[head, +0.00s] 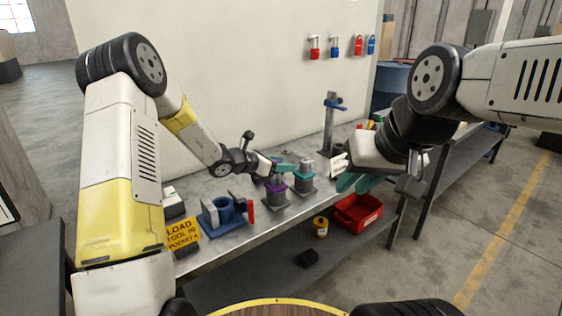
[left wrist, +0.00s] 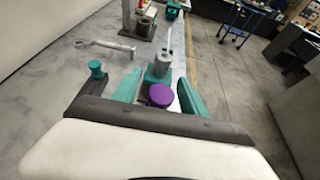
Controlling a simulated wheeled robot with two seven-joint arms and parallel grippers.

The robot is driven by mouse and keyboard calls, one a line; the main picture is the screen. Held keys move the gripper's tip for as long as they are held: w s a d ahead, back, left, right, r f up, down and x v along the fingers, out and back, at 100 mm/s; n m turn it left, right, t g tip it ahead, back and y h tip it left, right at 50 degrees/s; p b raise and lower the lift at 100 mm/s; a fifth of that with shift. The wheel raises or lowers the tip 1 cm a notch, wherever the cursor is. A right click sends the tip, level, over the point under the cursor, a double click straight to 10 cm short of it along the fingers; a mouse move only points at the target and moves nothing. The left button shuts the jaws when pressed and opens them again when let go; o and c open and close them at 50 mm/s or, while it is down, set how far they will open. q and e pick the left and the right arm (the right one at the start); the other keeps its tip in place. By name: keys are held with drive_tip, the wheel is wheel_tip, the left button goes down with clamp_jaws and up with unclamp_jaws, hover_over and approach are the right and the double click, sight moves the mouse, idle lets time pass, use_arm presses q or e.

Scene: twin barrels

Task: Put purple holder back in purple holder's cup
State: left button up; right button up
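A purple piece (head: 275,186), which I take as the purple holder, sits at the top of a grey flanged cup (head: 275,199) on the bench. In the left wrist view a round purple top (left wrist: 160,95) shows between my left fingers, with a gap on each side. My left gripper (head: 281,168) is open just above the purple piece and partly hides it. I cannot tell how deep the piece sits in the cup. My right gripper (head: 356,183) looks open and empty, at the bench's front edge, away from the cups.
A teal-collared holder and cup (head: 303,183) stand close to the right. A blue fixture (head: 222,212) with a red handle and a yellow sign (head: 183,234) are to the left. A grey post stand (head: 329,130) is behind. A red bin (head: 358,213) is on the lower shelf.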

use_arm(q)
drive_tip(key=shift+f, duration=0.1)
drive_tip(key=v, duration=0.7)
drive_tip(key=shift+s+a+r, duration=0.2)
drive_tip(key=shift+a+r, duration=0.05)
drive_tip(key=shift+a, duration=0.05)
drive_tip(key=s+d+r+m+g+y, duration=0.1)
drive_tip(key=s+r+m+g, duration=0.1)
drive_tip(key=s+r+m, duration=0.6)
drive_tip(key=s+d+r+m+g+y, duration=0.1)
drive_tip(key=s+r+m+g, duration=0.15)
drive_tip(key=s+m, duration=0.5)
drive_tip(key=s+a+r+m+t+y, duration=0.1)
drive_tip(key=s+a+r+m+y, duration=0.1)
drive_tip(key=s+a+m, duration=0.3)
drive_tip(key=s+a+r+m+t+y, duration=0.1)
drive_tip(key=s+a+r+m+y, duration=0.1)
drive_tip(key=s+a+m+y, duration=0.2)
drive_tip(key=s+a+m, duration=0.1)
drive_tip(key=s+a, duration=0.2)
drive_tip(key=s, duration=0.5)
drive_tip(key=shift+s+a+m+y, duration=0.3)
drive_tip(key=shift+m, duration=0.05)
